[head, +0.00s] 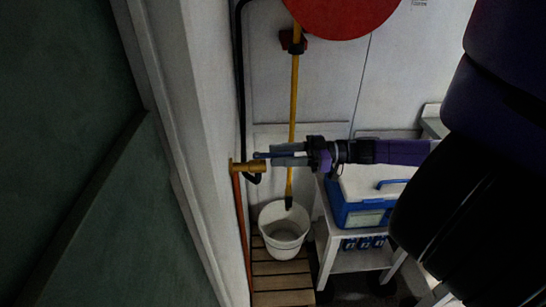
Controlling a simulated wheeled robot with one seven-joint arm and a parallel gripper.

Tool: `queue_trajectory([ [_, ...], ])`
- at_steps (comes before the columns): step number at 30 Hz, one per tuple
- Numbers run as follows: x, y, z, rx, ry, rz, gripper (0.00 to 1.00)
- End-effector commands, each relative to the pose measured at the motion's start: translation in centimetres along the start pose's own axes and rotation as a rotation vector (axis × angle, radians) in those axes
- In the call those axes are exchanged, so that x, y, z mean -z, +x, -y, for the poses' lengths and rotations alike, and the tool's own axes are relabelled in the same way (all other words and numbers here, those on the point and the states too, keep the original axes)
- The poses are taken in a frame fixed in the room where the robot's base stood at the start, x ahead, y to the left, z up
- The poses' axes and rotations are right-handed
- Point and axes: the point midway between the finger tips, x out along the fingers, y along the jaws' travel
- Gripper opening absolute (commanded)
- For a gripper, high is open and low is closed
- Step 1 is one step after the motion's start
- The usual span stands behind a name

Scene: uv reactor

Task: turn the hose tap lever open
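The brass hose tap (246,167) sticks out from the white wall post at centre left in the head view. A thin dark blue bar, which looks like its lever (260,155), points right from the top of the tap. My gripper (277,154) reaches in from the right, with its two grey fingers pointing at the tap. The fingers lie above and below the lever's right part in the picture. The view is too small and dark to tell whether they press on it. The lever's far end is hidden at the fingers.
A black hose (240,75) runs down the wall to the tap, and an orange-brown pipe (241,220) runs below it. A yellow pole (293,100) stands behind my gripper, above a white bucket (284,229) on wooden slats (283,282). A blue cooler (350,211) sits on a white stand (352,262).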

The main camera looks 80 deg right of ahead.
Motion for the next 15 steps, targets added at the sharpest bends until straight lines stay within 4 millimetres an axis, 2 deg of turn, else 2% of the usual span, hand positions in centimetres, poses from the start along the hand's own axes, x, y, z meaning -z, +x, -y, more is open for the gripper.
queue_trajectory([
  [1, -0.3, -1.1, -0.1, -0.004, -0.001, 0.003, 0.4],
  [6, -0.3, -3.7, -0.1, -0.003, 0.0, 0.003, 0.4],
  [10, -0.2, -5.0, -0.1, -0.002, 0.0, 0.002, 0.4],
  [15, -0.1, -5.5, 0.0, -0.001, 0.0, 0.001, 0.4],
])
